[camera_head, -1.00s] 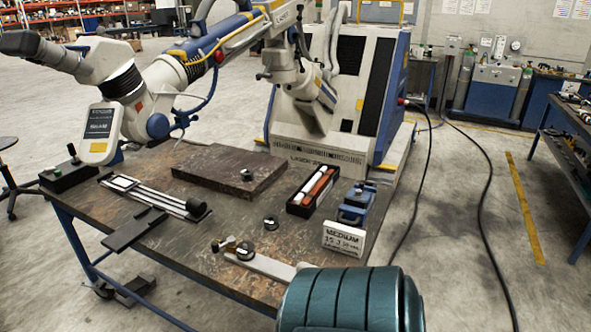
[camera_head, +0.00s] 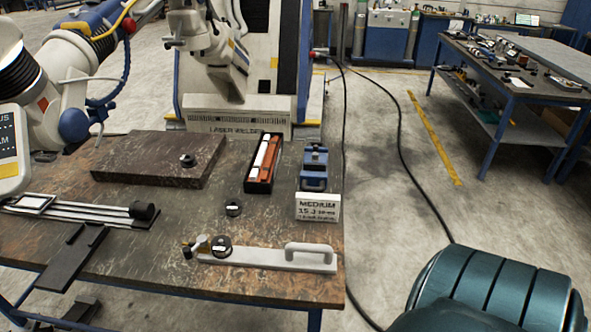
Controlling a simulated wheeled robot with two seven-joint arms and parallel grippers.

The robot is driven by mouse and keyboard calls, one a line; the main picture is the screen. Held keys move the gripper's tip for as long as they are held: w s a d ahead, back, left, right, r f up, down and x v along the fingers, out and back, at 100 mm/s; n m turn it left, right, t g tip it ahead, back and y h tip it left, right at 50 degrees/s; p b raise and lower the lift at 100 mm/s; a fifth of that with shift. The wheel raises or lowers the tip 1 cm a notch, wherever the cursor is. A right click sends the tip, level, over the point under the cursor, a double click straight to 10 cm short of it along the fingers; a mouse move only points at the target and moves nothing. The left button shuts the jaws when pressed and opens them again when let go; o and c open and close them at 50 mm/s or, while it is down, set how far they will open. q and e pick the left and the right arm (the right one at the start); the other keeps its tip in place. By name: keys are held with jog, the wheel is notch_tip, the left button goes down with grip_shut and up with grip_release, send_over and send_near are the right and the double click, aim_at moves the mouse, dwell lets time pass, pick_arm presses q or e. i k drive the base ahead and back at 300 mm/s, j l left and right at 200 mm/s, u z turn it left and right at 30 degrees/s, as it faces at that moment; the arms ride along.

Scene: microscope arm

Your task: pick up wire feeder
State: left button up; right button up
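The likely wire feeder is a pale bar with a raised handle (camera_head: 290,258), lying flat near the front edge of the worktable (camera_head: 160,262). A black round spool and a small brass-coloured fitting sit at its left end, and the loop handle stands at its right end. Nothing holds it. Neither of my grippers is in view. A teal ribbed part of my own body fills the bottom right corner, to the right of the table.
A dark stone slab (camera_head: 150,160) lies behind left. A black-ended rail (camera_head: 75,208) lies left.

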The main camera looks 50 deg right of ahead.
aim_at(302, 257)
jog(key=i+z, duration=0.2)
jog(key=z, duration=0.25)
jog(key=i+j+z, duration=0.2)
jog(key=z, duration=0.2)
jog(key=i+j+z, duration=0.15)
jog(key=z, duration=0.3)
jog(key=i+j+z, duration=0.15)
jog(key=z, duration=0.3)
jog(key=j, duration=0.1)
